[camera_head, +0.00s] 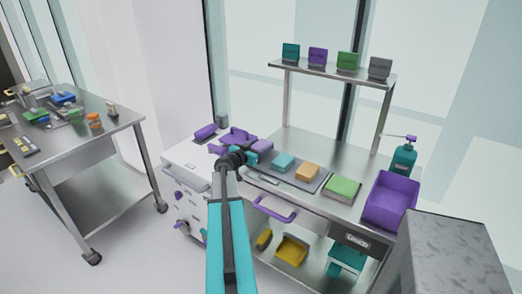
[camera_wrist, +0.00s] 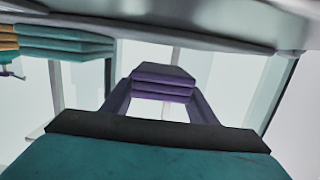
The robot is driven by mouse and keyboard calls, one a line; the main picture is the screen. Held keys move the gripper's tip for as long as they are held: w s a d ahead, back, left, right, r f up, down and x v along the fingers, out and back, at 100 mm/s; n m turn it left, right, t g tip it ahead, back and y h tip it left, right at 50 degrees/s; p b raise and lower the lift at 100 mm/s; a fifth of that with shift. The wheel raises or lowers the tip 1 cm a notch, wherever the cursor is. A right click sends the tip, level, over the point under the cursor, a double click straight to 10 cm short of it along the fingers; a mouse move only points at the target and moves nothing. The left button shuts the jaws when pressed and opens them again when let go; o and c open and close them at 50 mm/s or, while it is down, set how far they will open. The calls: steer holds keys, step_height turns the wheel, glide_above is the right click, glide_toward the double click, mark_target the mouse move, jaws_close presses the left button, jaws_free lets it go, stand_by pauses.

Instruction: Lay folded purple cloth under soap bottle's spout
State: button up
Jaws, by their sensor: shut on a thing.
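The folded purple cloth (camera_wrist: 165,82) is between the purple fingers of my gripper (camera_wrist: 163,88) in the wrist view, which appears upside down. My gripper is shut on it, and a gap shows between the cloth and the grey tabletop. In the head view my gripper is over the left end of the steel table, where purple and teal parts overlap and the cloth is hard to pick out. The teal soap bottle (camera_head: 404,160) stands upright at the table's back right. Its purple spout (camera_head: 397,137) points left.
Teal (camera_head: 284,162), orange (camera_head: 307,172) and green (camera_head: 343,187) folded cloths lie in a row on the steel table. A purple bin (camera_head: 391,203) stands in front of the bottle. A shelf (camera_head: 330,73) rises at the back. Another table (camera_head: 105,128) is at left.

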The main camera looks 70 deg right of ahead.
steer(key=shift+a+f, duration=0.1)
steer(key=shift+f, duration=0.55)
steer(key=shift+f+b, duration=0.35)
steer(key=shift+f, duration=0.4)
steer(key=shift+f+b, duration=0.2)
steer(key=shift+b, duration=0.35)
steer(key=o, duration=1)
steer(key=shift+r+p, duration=0.2)
steer(key=shift+p, duration=1.5)
steer(key=shift+w+a+f+b, duration=0.15)
steer(key=shift+a+f+b, duration=0.05)
steer(key=shift+a+b, duration=0.25)
steer(key=shift+b+v, duration=0.9)
steer(key=shift+v, duration=0.4)
steer(key=shift+b+v, duration=1.7)
steer(key=shift+v, duration=3.5)
